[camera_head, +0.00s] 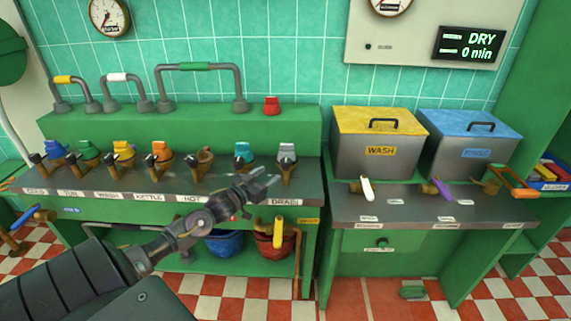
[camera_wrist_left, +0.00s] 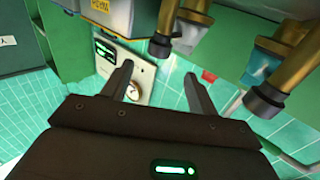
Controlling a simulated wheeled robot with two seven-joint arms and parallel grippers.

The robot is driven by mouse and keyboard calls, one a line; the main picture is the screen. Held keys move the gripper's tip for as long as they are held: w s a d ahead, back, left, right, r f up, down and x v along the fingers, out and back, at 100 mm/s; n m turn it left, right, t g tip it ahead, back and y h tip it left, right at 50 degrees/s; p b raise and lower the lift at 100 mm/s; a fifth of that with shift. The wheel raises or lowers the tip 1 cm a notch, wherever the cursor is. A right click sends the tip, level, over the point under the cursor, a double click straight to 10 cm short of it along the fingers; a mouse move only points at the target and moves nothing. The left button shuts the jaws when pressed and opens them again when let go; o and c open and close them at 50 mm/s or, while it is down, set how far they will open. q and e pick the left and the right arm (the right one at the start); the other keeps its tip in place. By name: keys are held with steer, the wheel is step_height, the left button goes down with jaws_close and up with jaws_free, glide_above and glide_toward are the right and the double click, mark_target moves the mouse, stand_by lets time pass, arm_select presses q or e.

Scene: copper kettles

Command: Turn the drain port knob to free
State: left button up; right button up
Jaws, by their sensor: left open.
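The drain port is the rightmost in the row, with a grey knob (camera_head: 286,148) on a brass spout with a dark end, above the DRAIN label (camera_head: 285,202). My left gripper (camera_head: 272,176) is open and empty, in front of and slightly left of the drain spout, lower than the knob. I see no contact with the knob. In the left wrist view, which is upside down, my left gripper (camera_wrist_left: 160,88) has both fingers apart with nothing between them. A grey knob (camera_wrist_left: 187,35) and its spout show above them. My right gripper is not in view.
A port with a teal knob (camera_head: 242,149) stands just left of the drain port. A yellow lever (camera_head: 278,232) and a red bucket (camera_head: 273,247) are below the counter. WASH (camera_head: 352,161) and blue-lidded (camera_head: 455,160) tanks stand to the right. A display reads DRY (camera_head: 482,38).

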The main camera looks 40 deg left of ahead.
mark_target(282, 165)
arm_select(q)
steer(key=w, duration=1)
steer(key=shift+w+p, duration=0.1)
steer(key=shift+p, duration=0.25)
steer(key=c, duration=1)
